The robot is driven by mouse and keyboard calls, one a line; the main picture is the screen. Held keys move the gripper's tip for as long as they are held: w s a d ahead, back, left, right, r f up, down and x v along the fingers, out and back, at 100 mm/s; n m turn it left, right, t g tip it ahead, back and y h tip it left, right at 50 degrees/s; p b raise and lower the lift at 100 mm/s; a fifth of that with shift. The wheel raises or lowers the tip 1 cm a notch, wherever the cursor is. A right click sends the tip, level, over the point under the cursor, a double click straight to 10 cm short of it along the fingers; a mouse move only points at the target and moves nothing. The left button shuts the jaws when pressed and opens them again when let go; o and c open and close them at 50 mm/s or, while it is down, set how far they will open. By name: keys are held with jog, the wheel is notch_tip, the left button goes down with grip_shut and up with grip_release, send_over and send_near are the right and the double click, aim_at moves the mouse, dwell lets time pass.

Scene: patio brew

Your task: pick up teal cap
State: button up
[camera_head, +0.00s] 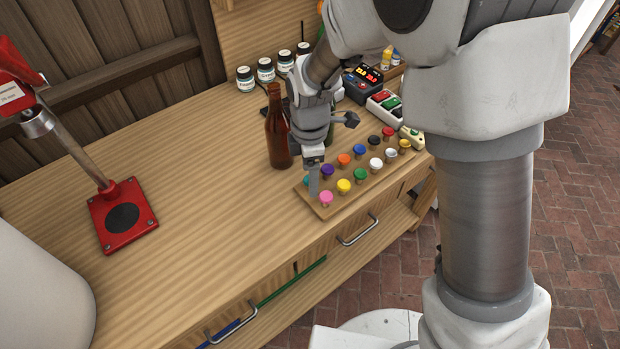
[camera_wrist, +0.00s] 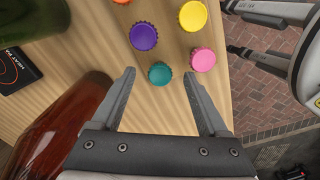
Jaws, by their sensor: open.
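The teal cap (camera_wrist: 160,74) stands on the wooden cap board near its end. In the wrist view it lies between and slightly beyond my two fingertips. In the head view only a sliver of the teal cap (camera_head: 307,181) shows beside my finger. My gripper (camera_wrist: 158,78) is open and empty. In the head view my gripper (camera_head: 314,185) points down over the near left end of the board. The pink cap (camera_wrist: 203,60) is close to my right finger in the wrist view, and the purple cap (camera_wrist: 143,37) is just beyond the teal one.
The cap board (camera_head: 349,198) holds several other coloured caps in two rows. A brown bottle (camera_head: 278,130) stands just left of my gripper. A red capper (camera_head: 123,212) stands at the far left. The bench top (camera_head: 200,200) between them is clear.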

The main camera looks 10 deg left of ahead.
jog(key=shift+c, duration=0.3)
grip_shut()
